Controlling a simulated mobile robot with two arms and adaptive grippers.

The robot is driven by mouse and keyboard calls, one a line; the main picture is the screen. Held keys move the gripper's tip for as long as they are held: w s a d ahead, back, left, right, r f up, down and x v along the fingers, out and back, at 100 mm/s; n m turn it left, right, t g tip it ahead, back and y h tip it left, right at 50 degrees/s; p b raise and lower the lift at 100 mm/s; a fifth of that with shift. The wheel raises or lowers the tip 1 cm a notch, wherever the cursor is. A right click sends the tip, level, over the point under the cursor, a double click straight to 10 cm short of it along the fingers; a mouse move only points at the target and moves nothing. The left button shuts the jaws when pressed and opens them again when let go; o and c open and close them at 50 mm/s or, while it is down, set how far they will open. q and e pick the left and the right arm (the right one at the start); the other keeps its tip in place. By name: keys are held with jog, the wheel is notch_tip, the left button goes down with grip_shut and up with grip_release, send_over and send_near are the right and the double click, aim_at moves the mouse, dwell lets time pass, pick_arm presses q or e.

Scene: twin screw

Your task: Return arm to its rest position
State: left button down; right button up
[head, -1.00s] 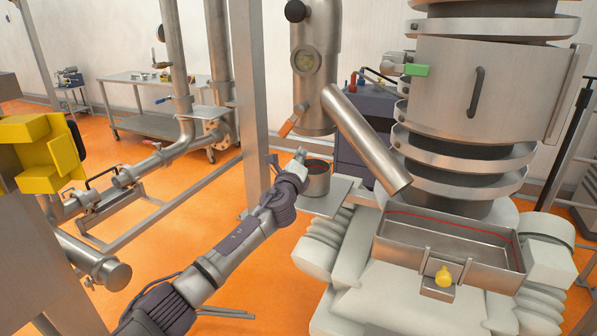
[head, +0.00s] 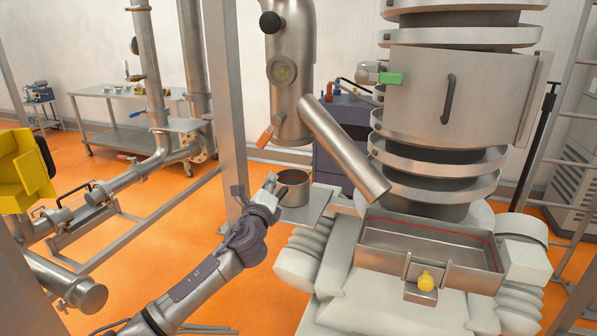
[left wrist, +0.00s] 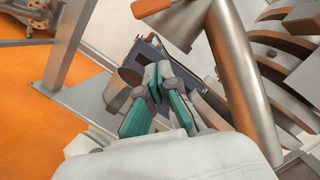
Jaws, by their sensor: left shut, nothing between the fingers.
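My left arm comes in from the lower left of the head view. Its gripper (head: 271,184) is shut and empty, just in front of a steel pot (head: 293,190) on a small shelf (head: 300,214). In the left wrist view the gripper's teal-sided fingers (left wrist: 158,85) are together with nothing between them, and they cover part of what lies beyond. My right gripper is in neither view.
A steel upright post (head: 228,110) stands close to my left arm. A ringed steel column (head: 440,130) and a rectangular steel tray (head: 385,252) are at right.

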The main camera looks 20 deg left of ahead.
pick_arm(q)
jog(key=s+a+f+n+g, duration=0.1)
jog(key=s+f+n+g, duration=0.15)
jog(key=f, duration=1.15)
jog(key=s+f+n+g, duration=0.2)
jog(key=f+n+g, duration=0.15)
jog(key=f, duration=1.15)
jog(key=s+f+n+g+h, duration=0.1)
jog(key=s+f+n+g, duration=0.1)
jog(key=s+f, duration=0.65)
jog(key=s+f+n+g, duration=0.3)
jog(key=s+f, duration=0.3)
jog(key=f, duration=0.6)
jog(key=s+d+f+n+g+h, duration=0.1)
jog(key=s+d+f+n+g, duration=0.1)
jog(key=s+f, duration=0.75)
jog(key=s+d+f+n+g, duration=0.1)
jog(key=s+f+n+g, duration=0.15)
jog(key=s+f, duration=0.65)
jog(key=s+d+f+n+g, duration=0.1)
jog(key=s+d+n, duration=0.1)
jog(key=s, duration=1.1)
jog(key=s+d+f+n+g+h, duration=0.1)
jog(key=s+d+f+n+g, duration=0.1)
jog(key=s, duration=1.2)
jog(key=shift+s+d+n, duration=0.2)
jog(key=shift+d+n, duration=0.25)
jog(key=shift+n, duration=0.4)
jog(key=shift+w, duration=0.1)
